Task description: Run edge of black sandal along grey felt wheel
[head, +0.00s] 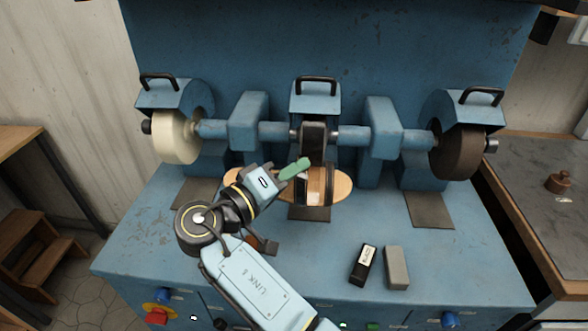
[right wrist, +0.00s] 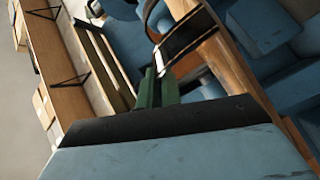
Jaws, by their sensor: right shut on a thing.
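The sandal (head: 343,186) has a tan wooden-looking sole and black straps. It lies crosswise just below and in front of the dark middle wheel (head: 314,139); I cannot tell whether they touch. My right gripper (head: 294,170), with green fingers, is shut on the sandal's strap area from the left. In the right wrist view the green fingers (right wrist: 157,92) meet the sandal (right wrist: 205,45) near a black strap. A cream wheel (head: 177,137) is at the left and a dark brown wheel (head: 458,150) at the right. No wheel looks plainly grey. My left gripper is not in view.
A black block with a white label (head: 363,265) and a grey block (head: 397,267) stand on the blue machine table (head: 460,255). A small dark object (head: 268,247) is partly behind my arm. Guards and shaft housings surround the wheels. A bench (head: 540,215) stands at the right.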

